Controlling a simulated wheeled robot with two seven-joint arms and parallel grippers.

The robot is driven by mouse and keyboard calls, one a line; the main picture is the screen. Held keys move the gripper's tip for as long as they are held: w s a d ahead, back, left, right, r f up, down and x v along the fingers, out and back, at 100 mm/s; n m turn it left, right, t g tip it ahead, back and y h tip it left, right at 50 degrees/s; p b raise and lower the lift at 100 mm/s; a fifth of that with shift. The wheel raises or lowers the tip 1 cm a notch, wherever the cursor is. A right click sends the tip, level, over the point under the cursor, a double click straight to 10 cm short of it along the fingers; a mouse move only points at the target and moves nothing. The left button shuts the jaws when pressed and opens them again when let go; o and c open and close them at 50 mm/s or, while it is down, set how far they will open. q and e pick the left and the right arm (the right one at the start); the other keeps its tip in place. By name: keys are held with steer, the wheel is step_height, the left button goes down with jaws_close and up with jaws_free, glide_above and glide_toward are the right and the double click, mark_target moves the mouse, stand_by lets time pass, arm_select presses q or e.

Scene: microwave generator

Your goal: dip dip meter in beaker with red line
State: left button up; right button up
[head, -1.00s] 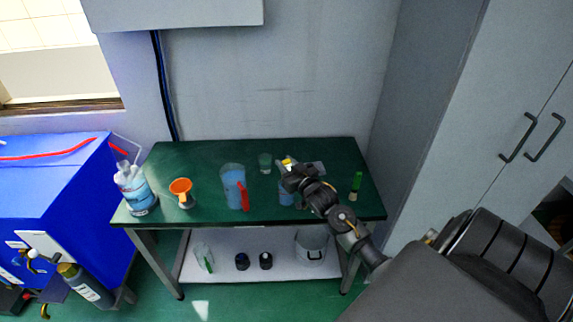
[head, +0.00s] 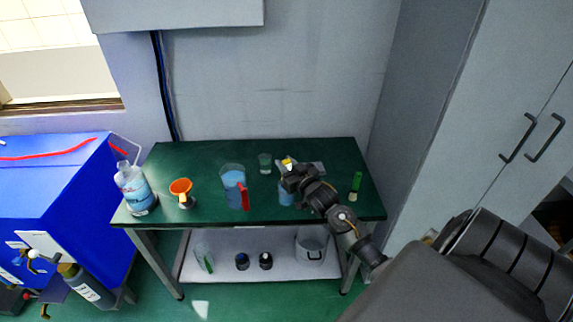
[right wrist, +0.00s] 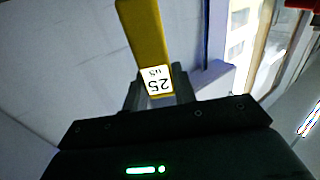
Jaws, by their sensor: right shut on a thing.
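My right gripper (right wrist: 158,95) is shut on the yellow dip meter (right wrist: 143,40), whose small white display shows in the right wrist view. In the head view a yellow bit of the meter (head: 288,161) shows above my right gripper (head: 287,172), over the right part of the green table. A beaker with blue liquid (head: 286,190) stands just below the gripper and is partly hidden by it. The meter's lower end is hidden. A larger jug with blue liquid and a red handle (head: 233,182) stands to the left. I cannot make out a red line on any beaker. My left gripper is not in view.
On the green table (head: 205,160) stand a small clear beaker (head: 265,163), an orange funnel (head: 181,187), a wash bottle (head: 135,190) and a green-handled brush (head: 355,186). A grey cabinet stands at the right.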

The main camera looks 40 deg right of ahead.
steer(key=shift+r+p, duration=4.25)
steer(key=shift+r, duration=0.25)
